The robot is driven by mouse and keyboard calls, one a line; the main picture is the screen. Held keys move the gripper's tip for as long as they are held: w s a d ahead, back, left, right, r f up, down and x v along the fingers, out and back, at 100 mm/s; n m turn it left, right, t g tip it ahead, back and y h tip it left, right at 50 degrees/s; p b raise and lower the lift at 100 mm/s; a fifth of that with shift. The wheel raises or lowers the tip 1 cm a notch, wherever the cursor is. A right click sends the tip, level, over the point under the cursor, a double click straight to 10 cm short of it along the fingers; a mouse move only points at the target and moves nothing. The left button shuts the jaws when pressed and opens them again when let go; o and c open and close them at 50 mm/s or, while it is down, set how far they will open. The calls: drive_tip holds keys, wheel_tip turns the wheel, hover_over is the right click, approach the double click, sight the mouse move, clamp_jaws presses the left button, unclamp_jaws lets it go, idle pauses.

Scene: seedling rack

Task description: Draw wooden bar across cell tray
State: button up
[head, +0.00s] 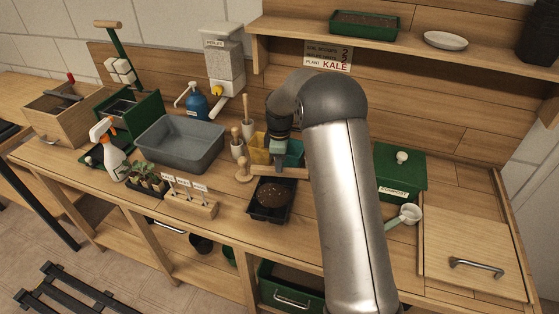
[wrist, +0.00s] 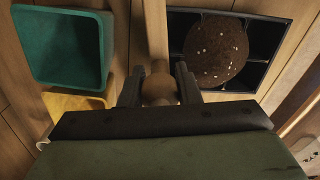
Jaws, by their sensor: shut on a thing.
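The black cell tray (head: 264,214) sits on the bench with a round mound of dark soil (head: 272,194) heaped in its middle. In the wrist view the tray (wrist: 262,40) is at upper right, with bare cells around the mound (wrist: 215,50). The wooden bar (head: 292,172) lies along the back side of the tray. In the wrist view the bar (wrist: 156,30) runs beside the tray's left edge, with its round knob (wrist: 158,88) between my fingers. My gripper (wrist: 158,85) is shut on that knob. In the head view my gripper (head: 281,156) points down behind the tray.
A teal pot (wrist: 65,50) and a yellow pot (wrist: 72,103) stand close to my gripper. A label block (head: 190,205), wooden hand tools (head: 238,147) and a grey tub (head: 180,145) are left of the tray. A green compost box (head: 400,178) and a scoop (head: 408,214) are right.

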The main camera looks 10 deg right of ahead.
sight(271, 201)
drive_tip(key=shift+f, duration=0.3)
idle(0.5)
drive_tip(key=shift+s+b, duration=0.1)
drive_tip(key=shift+b, duration=0.2)
drive_tip(key=shift+s+a+r+b, duration=0.1)
drive_tip(key=shift+s+a+b, duration=0.3)
drive_tip(key=shift+s, duration=0.5)
drive_tip(key=shift+s+a+f+b, duration=0.15)
drive_tip(key=shift+s+a+b, duration=0.3)
drive_tip(key=shift+s, duration=0.55)
drive_tip(key=shift+s+a+f+b, duration=0.1)
drive_tip(key=shift+s+a+b, duration=0.15)
drive_tip(key=shift+s+a, duration=0.5)
drive_tip(key=shift+s+d, duration=0.15)
drive_tip(key=shift+s, duration=0.15)
drive_tip(key=shift+s, duration=0.2)
drive_tip(key=shift+s+a+r, duration=0.1)
drive_tip(key=shift+s+a, duration=0.35)
drive_tip(key=shift+s, duration=0.15)
drive_tip(key=shift+s, duration=0.1)
drive_tip(key=shift+s+a+r+b, duration=0.1)
drive_tip(key=shift+s+a+b, duration=0.15)
drive_tip(key=shift+s, duration=0.15)
drive_tip(key=shift+s+a+r+b, duration=0.1)
drive_tip(key=shift+s+a+b, duration=0.1)
drive_tip(key=shift+s, duration=0.2)
